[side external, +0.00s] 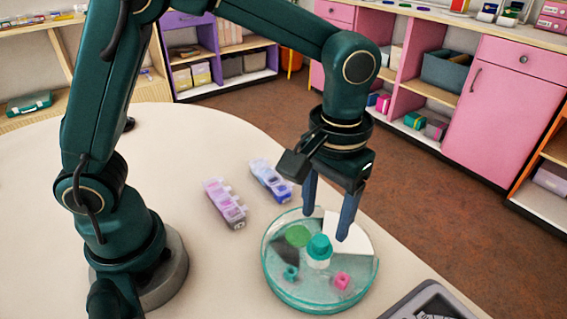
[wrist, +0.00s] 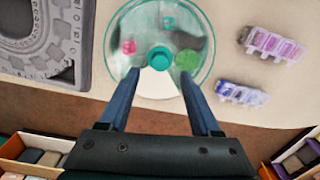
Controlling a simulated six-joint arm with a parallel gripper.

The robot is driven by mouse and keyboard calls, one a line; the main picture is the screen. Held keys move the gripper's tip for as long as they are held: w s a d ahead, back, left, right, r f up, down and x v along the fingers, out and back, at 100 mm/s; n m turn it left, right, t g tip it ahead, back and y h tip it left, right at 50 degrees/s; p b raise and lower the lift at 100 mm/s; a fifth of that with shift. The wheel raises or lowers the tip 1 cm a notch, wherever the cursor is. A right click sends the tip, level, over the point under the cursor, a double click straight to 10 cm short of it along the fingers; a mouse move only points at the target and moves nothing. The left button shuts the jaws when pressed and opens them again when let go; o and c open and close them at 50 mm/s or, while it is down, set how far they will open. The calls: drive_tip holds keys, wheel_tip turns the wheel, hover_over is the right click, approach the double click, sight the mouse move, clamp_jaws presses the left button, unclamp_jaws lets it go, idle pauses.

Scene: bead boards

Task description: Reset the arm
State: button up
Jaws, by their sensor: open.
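My gripper (side external: 328,212) is open above a round clear teal-rimmed dish on the table. In the wrist view my gripper (wrist: 161,108) has its two blue fingers apart, with nothing between the tips that I can see touching them. The dish (side external: 290,299) holds a teal-topped piece with a white lower part (side external: 319,252), a green disc (side external: 298,236), a pink bead (side external: 341,280) and a small teal bead (side external: 291,272). The dish also shows in the wrist view (wrist: 118,62). The teal-topped piece stands below and between the fingers.
Two bead boxes with pink and blue contents (side external: 225,204) (side external: 270,180) lie on the table beside the dish. A grey tray (side external: 428,300) is at the front right edge. Pink and purple cabinets (side external: 503,110) stand behind. The table's left part is clear.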

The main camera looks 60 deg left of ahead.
drive_tip(key=s+a+r+n+t, duration=0.1)
drive_tip(key=s+a+r+t, duration=0.15)
drive_tip(key=a+r, duration=0.5)
drive_tip(key=s+a+f+m+t, duration=0.1)
drive_tip(key=s+a+m+t, duration=0.1)
drive_tip(key=s, duration=0.5)
drive_tip(key=shift+a+f+m+t, duration=0.15)
drive_tip(key=shift+a+m+t, duration=0.25)
drive_tip(key=shift+a+t, duration=0.2)
